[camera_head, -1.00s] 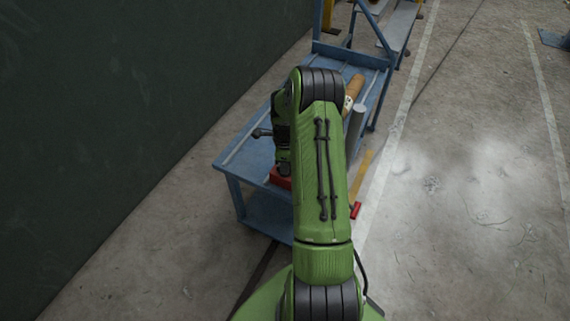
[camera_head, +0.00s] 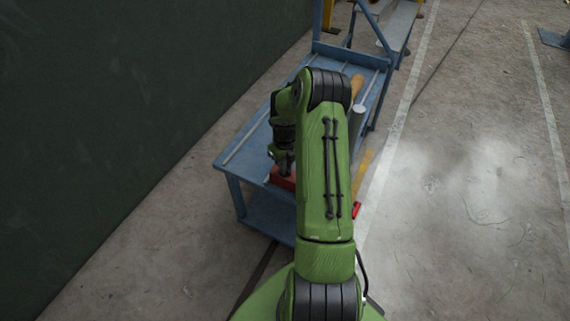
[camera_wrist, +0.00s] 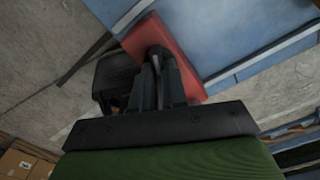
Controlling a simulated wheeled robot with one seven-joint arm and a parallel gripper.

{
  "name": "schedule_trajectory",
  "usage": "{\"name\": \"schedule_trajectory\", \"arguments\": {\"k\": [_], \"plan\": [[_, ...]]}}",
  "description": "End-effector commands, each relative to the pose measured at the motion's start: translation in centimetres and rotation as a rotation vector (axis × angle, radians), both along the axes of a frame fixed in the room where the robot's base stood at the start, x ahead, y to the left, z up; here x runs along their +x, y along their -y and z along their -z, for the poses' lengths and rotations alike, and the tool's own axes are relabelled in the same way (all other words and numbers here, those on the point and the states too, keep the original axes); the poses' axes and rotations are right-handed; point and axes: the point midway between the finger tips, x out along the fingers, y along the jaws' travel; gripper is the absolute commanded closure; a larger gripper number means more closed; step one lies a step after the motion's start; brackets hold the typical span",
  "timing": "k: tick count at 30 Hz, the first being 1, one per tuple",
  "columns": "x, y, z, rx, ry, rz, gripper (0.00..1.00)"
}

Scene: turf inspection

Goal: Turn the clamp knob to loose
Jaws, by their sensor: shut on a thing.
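The red clamp body (camera_head: 281,180) sits on the near end of the blue bench, partly hidden by my arm. It also shows as a red block in the wrist view (camera_wrist: 183,40). My gripper (camera_head: 285,172) points down onto it. In the wrist view, my gripper (camera_wrist: 161,62) is shut on a small dark part, taken to be the clamp knob (camera_wrist: 160,51), at the top of the red block. The knob is mostly hidden between the fingertips, so its angle cannot be read.
The blue bench (camera_head: 232,160) stands near a dark green wall (camera_head: 120,110). A brown cylinder (camera_head: 356,86) and a grey cylinder (camera_head: 359,122) are on it behind my arm. A small red part (camera_head: 357,210) shows right of my arm. Open concrete floor (camera_head: 470,190) lies to the right.

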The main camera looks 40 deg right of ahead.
Motion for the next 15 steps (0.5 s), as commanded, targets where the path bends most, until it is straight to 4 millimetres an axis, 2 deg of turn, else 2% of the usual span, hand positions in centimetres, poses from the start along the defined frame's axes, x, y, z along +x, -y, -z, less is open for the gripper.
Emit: {"name": "schedule_trajectory", "arguments": {"k": [15], "plan": [[0.09, 0.03, -0.08, -0.001, 0.003, 0.087, 1.00]]}}
